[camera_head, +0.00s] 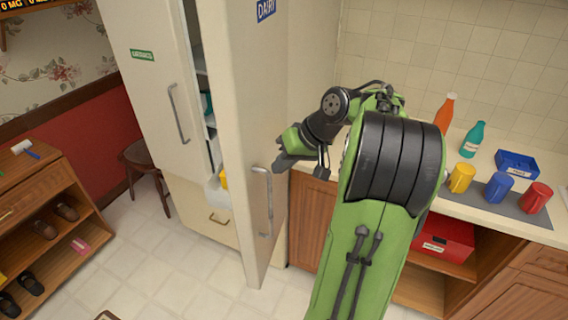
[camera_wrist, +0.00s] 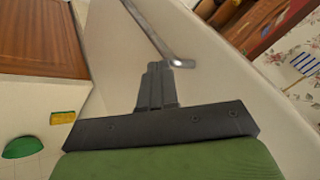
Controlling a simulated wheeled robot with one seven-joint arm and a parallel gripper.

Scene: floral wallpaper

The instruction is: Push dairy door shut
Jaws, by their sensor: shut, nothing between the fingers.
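The dairy door (camera_head: 240,130) is a tall cream door with a blue "DAIRY" label (camera_head: 265,9) and a grey bar handle (camera_head: 264,200). It stands ajar, with a gap on its left that shows shelves inside. My gripper (camera_head: 280,160) is shut and empty, in front of the door just above the handle's upper end. In the wrist view my shut fingers (camera_wrist: 157,72) point at the door face (camera_wrist: 215,75) close to the handle (camera_wrist: 155,35). I cannot tell whether they touch the door.
The left fridge door (camera_head: 150,90), with a green label, is beside the gap. A drawer (camera_head: 205,218) is below. To the right, a counter (camera_head: 470,205) holds bottles, mugs and a blue tray (camera_head: 517,163). A stool (camera_head: 145,165) and shoe rack (camera_head: 45,225) stand left.

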